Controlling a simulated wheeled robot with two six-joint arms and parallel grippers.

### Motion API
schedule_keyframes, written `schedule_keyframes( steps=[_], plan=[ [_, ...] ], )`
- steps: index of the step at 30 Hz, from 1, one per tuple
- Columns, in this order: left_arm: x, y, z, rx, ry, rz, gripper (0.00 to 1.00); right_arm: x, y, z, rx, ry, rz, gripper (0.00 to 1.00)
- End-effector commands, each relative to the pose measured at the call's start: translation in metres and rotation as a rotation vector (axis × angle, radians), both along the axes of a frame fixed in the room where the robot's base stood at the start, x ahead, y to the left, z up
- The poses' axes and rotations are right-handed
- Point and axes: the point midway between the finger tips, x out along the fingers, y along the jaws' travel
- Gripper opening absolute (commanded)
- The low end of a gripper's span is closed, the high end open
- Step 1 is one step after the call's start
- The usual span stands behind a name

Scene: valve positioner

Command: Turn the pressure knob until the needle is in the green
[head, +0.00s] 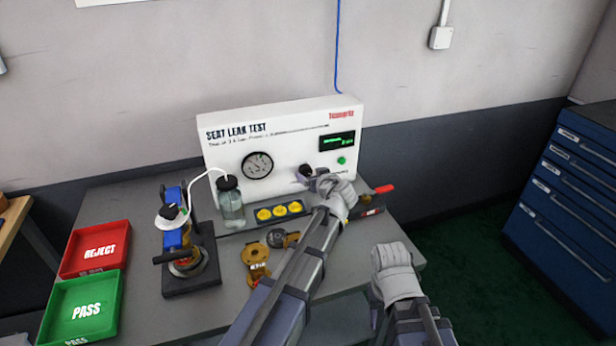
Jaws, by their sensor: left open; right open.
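The white seat leak test panel (289,136) stands at the back of the grey bench. Its round gauge (257,165) has a dark face; the needle and any green band are too small to read. A dark knob (305,171) sits on the panel to the right of the gauge, partly hidden by my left gripper. My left gripper (318,181) is open at the knob; whether the fingers touch or straddle it I cannot tell. My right gripper (391,250) is open and empty, near the bench's right edge.
A bottle (231,206) with a white tube stands before the panel. A valve fixture (189,260), yellow parts (279,211), brass pieces (256,260) and a red-tipped tool (383,189) are on the bench. The red reject tray (95,249) and green pass tray (82,307) lie at left.

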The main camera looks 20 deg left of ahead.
Motion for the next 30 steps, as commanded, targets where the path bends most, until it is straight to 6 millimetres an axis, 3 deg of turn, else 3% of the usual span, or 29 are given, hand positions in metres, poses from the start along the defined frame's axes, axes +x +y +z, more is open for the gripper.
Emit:
schedule_keyframes(
  steps=[6, 15, 30],
  plan=[
    [0.023, 0.016, -0.013, -0.002, 0.000, 0.002, 0.81, 0.000, 0.000, -0.013, 0.000, 0.000, 0.000, 0.50],
    [0.024, 0.017, -0.012, 0.000, 0.000, -0.001, 0.80, 0.000, 0.000, -0.012, 0.000, 0.000, 0.000, 0.50],
    [0.024, 0.017, -0.012, 0.000, 0.000, -0.001, 0.23, 0.000, 0.000, -0.012, 0.000, 0.000, 0.000, 0.50]
  ],
)
